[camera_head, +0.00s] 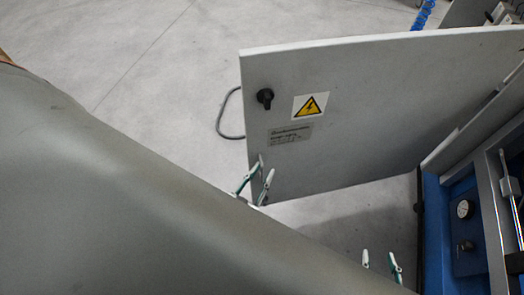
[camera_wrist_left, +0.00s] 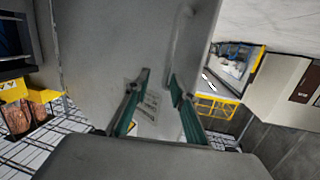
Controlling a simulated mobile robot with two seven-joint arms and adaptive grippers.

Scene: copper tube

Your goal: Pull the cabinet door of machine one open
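The grey cabinet door (camera_head: 370,115) stands swung open, its free edge at the left. On its face are a black knob (camera_head: 265,97), a yellow warning sign (camera_head: 310,106) and a small label plate (camera_head: 290,135). My left gripper (camera_head: 265,166) is open near the lower free corner of the door. In the left wrist view its two fingers (camera_wrist_left: 158,74) are apart in front of the grey panel (camera_wrist_left: 100,50); I cannot tell whether they touch it. My right gripper (camera_head: 379,253) is open and empty at the bottom, below the door. My left arm hides the lower left.
The blue machine body (camera_head: 433,225) with a pressure gauge (camera_head: 464,209) stands at the right. The floor (camera_head: 150,60) at the upper left is clear. A yellow-framed bin (camera_wrist_left: 235,70) shows in the left wrist view.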

